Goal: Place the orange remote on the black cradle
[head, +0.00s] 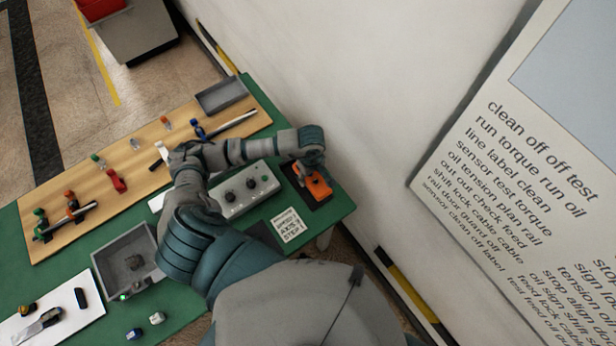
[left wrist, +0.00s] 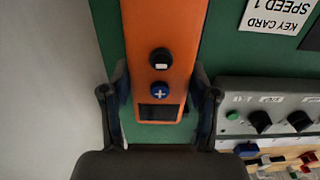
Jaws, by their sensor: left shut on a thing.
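My left gripper (head: 315,173) is shut on the orange remote (head: 319,188) at the right end of the green table. In the left wrist view the remote (left wrist: 162,50) lies between the two dark fingers (left wrist: 160,100), its round buttons and dark window facing the camera. In the head view a black patch (head: 299,188) shows beside and below the remote; I cannot tell whether it is the cradle or a shadow. A flat dark rectangle (head: 263,236) lies beside the white label card, and may be the cradle instead. My right gripper is not in view.
A grey control box (head: 244,190) with knobs stands left of the remote. The white label card (head: 288,226) lies nearer. A wooden board (head: 130,165) with several small items and a grey bin (head: 130,262) are farther left. A white wall borders the table.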

